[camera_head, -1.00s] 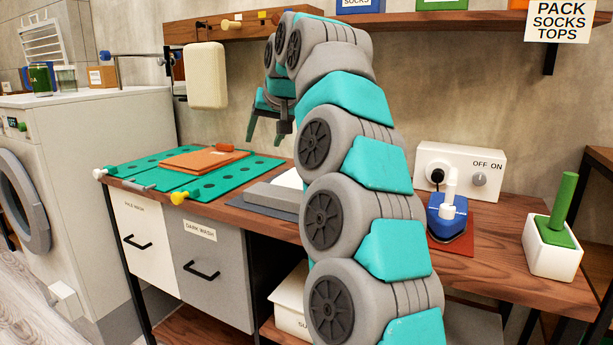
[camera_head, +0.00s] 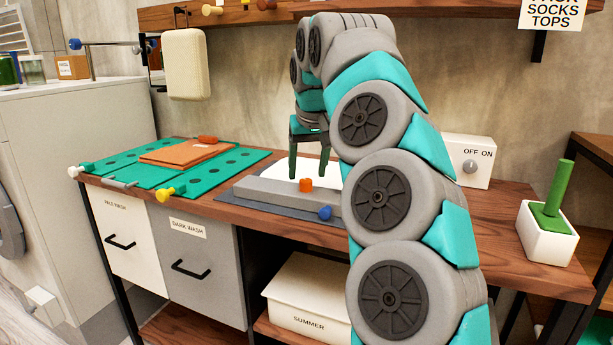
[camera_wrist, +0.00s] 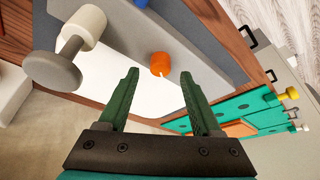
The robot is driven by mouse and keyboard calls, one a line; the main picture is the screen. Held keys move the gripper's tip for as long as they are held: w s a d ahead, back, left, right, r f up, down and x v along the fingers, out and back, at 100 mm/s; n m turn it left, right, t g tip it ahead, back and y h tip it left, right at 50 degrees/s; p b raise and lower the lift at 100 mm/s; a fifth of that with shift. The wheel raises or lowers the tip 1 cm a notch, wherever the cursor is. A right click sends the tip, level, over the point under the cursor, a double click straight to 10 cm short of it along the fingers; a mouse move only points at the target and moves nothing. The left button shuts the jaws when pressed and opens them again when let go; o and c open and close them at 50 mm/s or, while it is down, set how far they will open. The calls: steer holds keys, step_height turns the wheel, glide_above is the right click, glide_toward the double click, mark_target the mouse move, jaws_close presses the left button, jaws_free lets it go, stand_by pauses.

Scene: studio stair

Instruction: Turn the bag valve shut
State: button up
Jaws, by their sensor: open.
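The bag valve looks like the small orange knob (camera_head: 306,184) beside a grey bar (camera_head: 265,192), at a flat white sheet or bag (camera_head: 275,172) on the bench. My gripper (camera_head: 308,174) is open, pointing down with its fingertips close around or just above the orange knob; contact cannot be told. In the wrist view the orange knob (camera_wrist: 160,65) lies just beyond and between the open fingertips (camera_wrist: 158,75). A white line shows on its edge. The white bag (camera_wrist: 125,85) is partly hidden by the fingers.
A blue knob (camera_head: 326,212) sits at the bar's front. A large grey knob (camera_wrist: 55,70) stands left in the wrist view. Green boards (camera_head: 210,175) with an orange folded cloth (camera_head: 180,151) lie left. A white pot with a green handle (camera_head: 547,230) stands right.

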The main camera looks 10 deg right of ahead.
mark_target(306, 185)
steer(key=shift+x, duration=1.3)
jaws_close()
